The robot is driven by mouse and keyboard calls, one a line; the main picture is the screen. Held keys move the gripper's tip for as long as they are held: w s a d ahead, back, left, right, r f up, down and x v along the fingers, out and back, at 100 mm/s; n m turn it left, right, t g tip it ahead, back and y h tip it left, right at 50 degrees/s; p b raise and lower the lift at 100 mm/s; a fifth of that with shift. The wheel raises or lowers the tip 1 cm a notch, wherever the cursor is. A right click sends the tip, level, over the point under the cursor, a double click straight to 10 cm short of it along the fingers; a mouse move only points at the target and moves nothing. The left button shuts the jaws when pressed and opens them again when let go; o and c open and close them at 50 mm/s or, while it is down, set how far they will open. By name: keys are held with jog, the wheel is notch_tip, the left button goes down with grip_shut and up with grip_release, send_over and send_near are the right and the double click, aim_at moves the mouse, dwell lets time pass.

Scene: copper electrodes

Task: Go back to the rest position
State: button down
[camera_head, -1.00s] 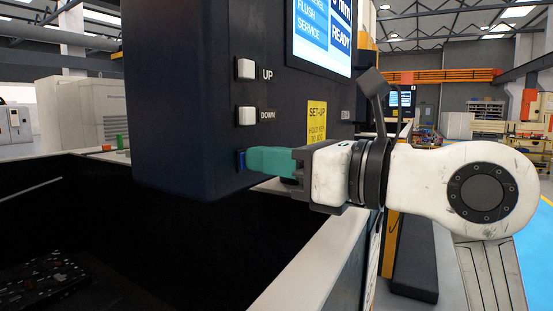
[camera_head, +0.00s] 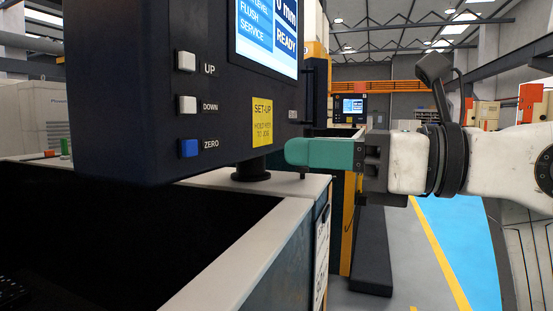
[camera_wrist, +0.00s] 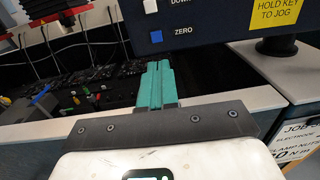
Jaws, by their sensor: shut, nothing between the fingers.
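My gripper (camera_head: 290,153) has teal fingers, shut with nothing between them. In the head view it is at the right of the dark control panel (camera_head: 130,90), apart from the buttons. The panel has a white UP button (camera_head: 186,61), a white DOWN button (camera_head: 187,105) and a blue ZERO button (camera_head: 188,148), all uncovered.
The panel stands on a short post (camera_head: 251,172) above the pale rim (camera_head: 222,250) of a dark tank. A screen (camera_head: 267,35) reads READY. A yellow SET-UP sign (camera_head: 262,122) is on the panel. Open floor (camera_head: 455,240) lies at the right.

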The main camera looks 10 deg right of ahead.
jog(key=shift+s+d, duration=0.25)
dwell(0.3)
